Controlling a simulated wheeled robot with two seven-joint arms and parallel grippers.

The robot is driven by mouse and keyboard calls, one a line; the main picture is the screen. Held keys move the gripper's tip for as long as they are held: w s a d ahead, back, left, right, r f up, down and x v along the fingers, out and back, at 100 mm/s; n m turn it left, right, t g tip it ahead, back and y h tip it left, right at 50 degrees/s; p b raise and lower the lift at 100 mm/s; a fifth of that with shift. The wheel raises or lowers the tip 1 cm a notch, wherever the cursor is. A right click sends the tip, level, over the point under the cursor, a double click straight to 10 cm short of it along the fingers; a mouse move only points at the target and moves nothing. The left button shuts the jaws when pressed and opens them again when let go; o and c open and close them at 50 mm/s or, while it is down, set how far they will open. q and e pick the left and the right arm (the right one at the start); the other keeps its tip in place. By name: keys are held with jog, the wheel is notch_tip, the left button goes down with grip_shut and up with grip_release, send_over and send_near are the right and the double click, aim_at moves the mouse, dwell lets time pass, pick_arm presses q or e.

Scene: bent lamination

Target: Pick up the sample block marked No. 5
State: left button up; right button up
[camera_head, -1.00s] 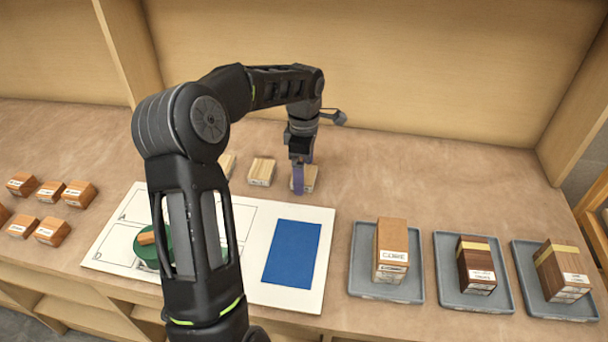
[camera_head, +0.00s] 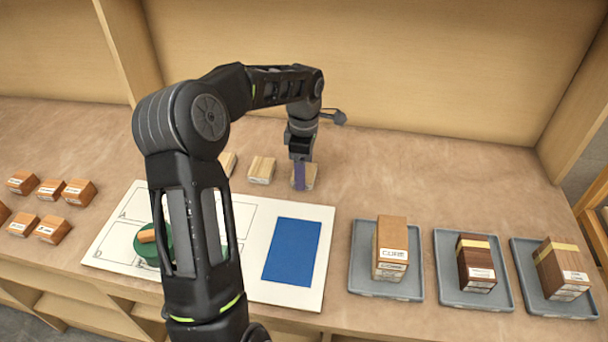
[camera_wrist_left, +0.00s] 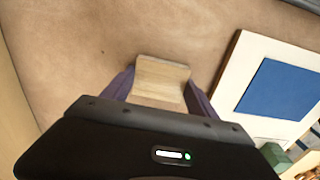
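My left gripper (camera_head: 302,178) points down at a pale wood block (camera_head: 311,178), the rightmost of the pale blocks behind the white board. In the left wrist view the block (camera_wrist_left: 161,78) lies between the two purple fingers of the gripper (camera_wrist_left: 160,85). The fingers are apart, one on each side of the block, close to its sides; firm contact does not show. The block rests on the table. Its number cannot be read. My right gripper is not in view.
More pale blocks, including one (camera_head: 261,170), stand to the left. The white board (camera_head: 255,292) with a blue rectangle (camera_head: 293,252) lies in front. Grey trays (camera_head: 357,285) with stacked blocks stand at right, reddish blocks (camera_head: 78,192) at left. Table right of the gripper is clear.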

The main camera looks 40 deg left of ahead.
pick_arm(q)
jog(key=c, duration=0.9)
jog(key=shift+o, duration=0.2)
jog(key=shift+r, duration=0.1)
notch_tip(320, 180, up, 10)
jog(key=shift+b, duration=0.4)
